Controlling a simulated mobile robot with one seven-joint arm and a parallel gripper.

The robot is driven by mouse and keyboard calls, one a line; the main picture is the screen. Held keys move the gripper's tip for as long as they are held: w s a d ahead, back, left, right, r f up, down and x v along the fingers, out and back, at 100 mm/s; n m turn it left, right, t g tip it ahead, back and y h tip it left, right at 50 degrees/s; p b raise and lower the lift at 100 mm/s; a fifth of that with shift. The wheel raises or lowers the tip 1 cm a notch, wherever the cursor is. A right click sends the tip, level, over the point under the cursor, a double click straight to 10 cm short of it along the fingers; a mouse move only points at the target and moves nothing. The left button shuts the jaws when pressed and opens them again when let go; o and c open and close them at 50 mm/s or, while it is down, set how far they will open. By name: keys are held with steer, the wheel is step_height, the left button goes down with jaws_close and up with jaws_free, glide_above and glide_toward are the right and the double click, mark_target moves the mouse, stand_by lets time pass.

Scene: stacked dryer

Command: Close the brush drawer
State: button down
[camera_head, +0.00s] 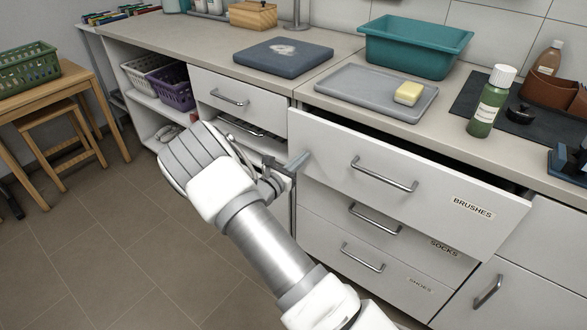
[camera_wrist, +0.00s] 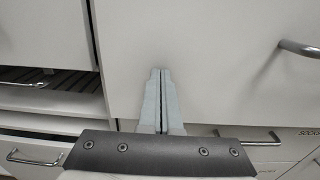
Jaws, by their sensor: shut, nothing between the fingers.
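The brush drawer (camera_head: 400,190), labelled BRUSHES, is the top drawer of the right cabinet and stands pulled out, with a dark gap behind its white front. Its metal bar handle (camera_head: 384,175) is in the middle of the front and also shows at the right edge of the wrist view (camera_wrist: 300,48). My gripper (camera_head: 298,160) is at the left end of the drawer front. In the wrist view its fingers (camera_wrist: 161,72) are together, pointing at the white front left of the handle. I cannot tell whether the tips touch it.
Below are the SOCKS drawer (camera_head: 395,240) and SHOES drawer (camera_head: 375,272). The counter above holds a grey tray (camera_head: 350,98) with yellow soap (camera_head: 408,93), a teal basin (camera_head: 415,45) and a green bottle (camera_head: 490,105). Floor (camera_head: 90,250) at left is clear.

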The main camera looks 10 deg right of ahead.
mark_target(309, 151)
steer(key=shift+w+d, duration=0.15)
steer(key=x, duration=0.5)
steer(key=shift+d, duration=0.1)
steer(key=shift+w+d+r, duration=0.1)
steer(key=shift+r, duration=0.15)
